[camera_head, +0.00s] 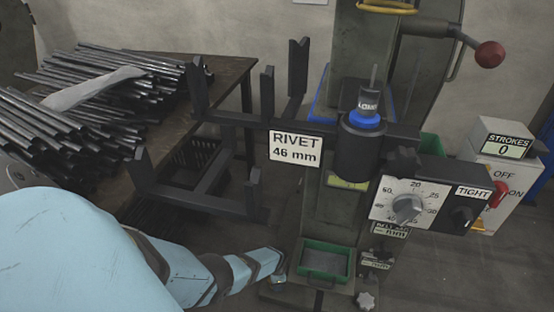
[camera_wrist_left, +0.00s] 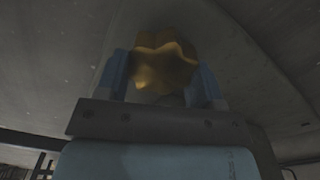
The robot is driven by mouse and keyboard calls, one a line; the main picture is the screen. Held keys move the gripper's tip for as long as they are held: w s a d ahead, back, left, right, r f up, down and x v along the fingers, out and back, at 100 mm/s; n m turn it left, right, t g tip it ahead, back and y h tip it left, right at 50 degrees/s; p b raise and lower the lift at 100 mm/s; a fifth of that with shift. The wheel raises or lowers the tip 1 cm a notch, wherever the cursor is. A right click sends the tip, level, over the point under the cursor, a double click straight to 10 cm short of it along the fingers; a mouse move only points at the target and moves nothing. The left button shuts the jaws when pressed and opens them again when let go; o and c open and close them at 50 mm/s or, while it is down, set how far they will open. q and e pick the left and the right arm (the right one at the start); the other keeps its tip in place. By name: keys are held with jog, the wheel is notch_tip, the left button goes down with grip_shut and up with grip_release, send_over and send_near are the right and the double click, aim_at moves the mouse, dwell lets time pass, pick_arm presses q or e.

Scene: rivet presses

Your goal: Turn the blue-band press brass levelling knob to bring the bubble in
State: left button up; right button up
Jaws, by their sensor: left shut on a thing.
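The press (camera_head: 340,215) with the blue band (camera_head: 365,120) stands right of centre in the head view. The brass knob (camera_wrist_left: 166,62), lobed and dark gold, sits between the two blue fingers of my left gripper (camera_wrist_left: 162,80) in the left wrist view. The gripper is shut on it. In the head view my left arm reaches low to the foot of the press; the knob and fingertips cannot be made out there. I cannot make out a level bubble. My right gripper is not in view.
A table (camera_head: 225,75) with a pile of dark metal rods (camera_head: 110,85) stands at the left. A black rack (camera_head: 235,120) with upright prongs and a rivet sign juts left from the press. A green tray (camera_head: 327,262) lies low on the press. A dial box (camera_head: 412,200) and strokes counter (camera_head: 503,140) are at the right.

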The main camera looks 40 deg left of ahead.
pick_arm(q)
jog(key=shift+n, duration=0.3)
jog(key=o, duration=0.9)
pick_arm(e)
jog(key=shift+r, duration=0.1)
pick_arm(q)
jog(key=shift+r+p, duration=0.25)
jog(key=shift+p, duration=0.05)
notch_tip(320, 180, up, 6)
jog(key=p, duration=0.5)
notch_tip(320, 180, up, 7)
jog(key=p, duration=0.5)
jog(key=shift+r, duration=0.15)
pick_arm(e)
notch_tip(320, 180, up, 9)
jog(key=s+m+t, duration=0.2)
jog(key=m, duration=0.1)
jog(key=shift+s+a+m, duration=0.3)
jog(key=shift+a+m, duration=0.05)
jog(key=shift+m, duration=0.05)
